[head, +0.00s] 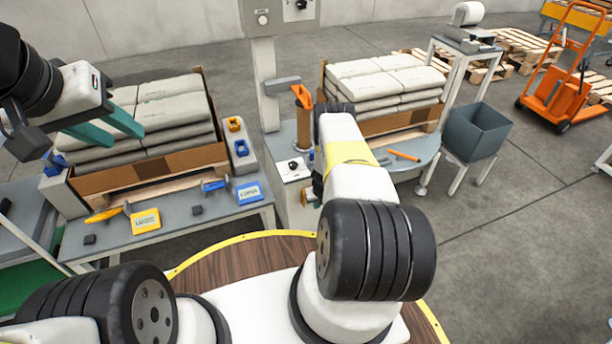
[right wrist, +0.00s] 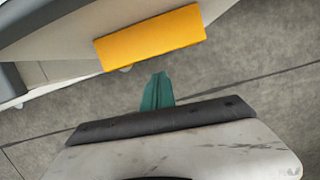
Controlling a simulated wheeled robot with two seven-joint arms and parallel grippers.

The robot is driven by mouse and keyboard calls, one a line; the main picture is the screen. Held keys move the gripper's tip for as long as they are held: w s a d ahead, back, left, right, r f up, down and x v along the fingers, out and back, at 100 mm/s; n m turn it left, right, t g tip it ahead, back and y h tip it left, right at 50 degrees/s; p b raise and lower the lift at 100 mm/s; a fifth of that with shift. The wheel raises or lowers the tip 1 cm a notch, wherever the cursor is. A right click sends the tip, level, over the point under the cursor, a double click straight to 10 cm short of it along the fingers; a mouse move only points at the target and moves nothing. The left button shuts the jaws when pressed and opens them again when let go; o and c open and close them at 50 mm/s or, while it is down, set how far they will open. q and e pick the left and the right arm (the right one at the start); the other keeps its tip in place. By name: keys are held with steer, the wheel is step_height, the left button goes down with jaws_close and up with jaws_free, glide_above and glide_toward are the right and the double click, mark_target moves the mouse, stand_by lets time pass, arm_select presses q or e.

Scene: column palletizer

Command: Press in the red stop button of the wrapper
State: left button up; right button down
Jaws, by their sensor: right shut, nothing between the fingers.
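No red button face shows in either view. The wrapper has a grey post (head: 264,85) with a panel (head: 280,18) on top. A pale control box (head: 292,168) with a black knob stands at its foot, partly behind my right arm. In the right wrist view a yellow block (right wrist: 150,38) sits on a pale surface; I cannot tell whether it carries the button. My right gripper (right wrist: 158,92) is shut and empty, apart from the yellow block in the picture. It is hidden behind its arm in the head view. My left gripper (head: 130,137) is open and empty over the left sacks.
Stacked sacks (head: 170,110) stand at the left and more sacks (head: 385,80) behind my right arm. A grey table (head: 180,222) holds tools and small boxes. A grey bin (head: 477,132) and an orange pallet truck (head: 555,90) stand at the right.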

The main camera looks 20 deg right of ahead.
steer(key=s+v, duration=0.1)
steer(key=v, duration=0.8)
steer(key=shift+r, duration=0.3)
